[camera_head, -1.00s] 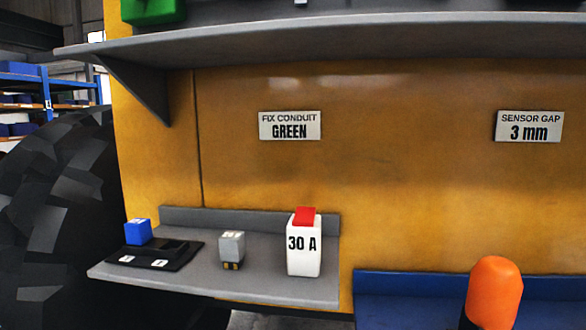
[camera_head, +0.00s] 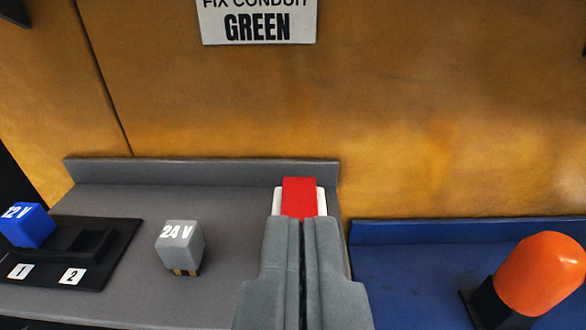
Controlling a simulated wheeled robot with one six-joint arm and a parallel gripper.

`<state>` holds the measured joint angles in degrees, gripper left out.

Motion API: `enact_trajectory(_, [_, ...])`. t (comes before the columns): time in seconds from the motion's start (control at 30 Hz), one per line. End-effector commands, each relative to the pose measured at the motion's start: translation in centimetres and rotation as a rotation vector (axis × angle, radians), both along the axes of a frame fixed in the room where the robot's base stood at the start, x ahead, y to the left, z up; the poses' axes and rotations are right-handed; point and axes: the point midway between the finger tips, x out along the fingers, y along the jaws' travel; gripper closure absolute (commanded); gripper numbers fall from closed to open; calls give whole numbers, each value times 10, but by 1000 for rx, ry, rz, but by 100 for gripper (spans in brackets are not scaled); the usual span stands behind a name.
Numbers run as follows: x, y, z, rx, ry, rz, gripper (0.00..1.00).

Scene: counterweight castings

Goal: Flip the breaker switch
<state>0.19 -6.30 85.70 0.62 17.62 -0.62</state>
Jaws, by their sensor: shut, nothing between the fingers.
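The breaker is a white block with a red switch (camera_head: 299,196) on top, standing at the right end of the grey shelf (camera_head: 130,183). Only the red switch and a little of the white top (camera_head: 321,198) show. My gripper (camera_head: 307,222) covers the rest, including the 30 A label seen earlier. My gripper is shut and empty, its fingertips at the near edge of the red switch in the picture. I cannot tell whether they touch it.
A grey 24 V block (camera_head: 180,246) stands left of my gripper. An orange-capped part (camera_head: 540,272) stands on the blue shelf (camera_head: 420,300) at right. A yellow wall (camera_head: 420,120) rises behind.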

Motion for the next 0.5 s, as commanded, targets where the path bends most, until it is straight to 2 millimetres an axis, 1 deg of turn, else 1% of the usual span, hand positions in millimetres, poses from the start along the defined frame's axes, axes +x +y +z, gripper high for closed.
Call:
enact_trajectory(0.27, [3,0,-1,0,1,0,100])
enact_trajectory(0.37, [12,0,-2,0,1,0,100])
enact_trajectory(0.5, [31,0,-5,0,2,0,100])
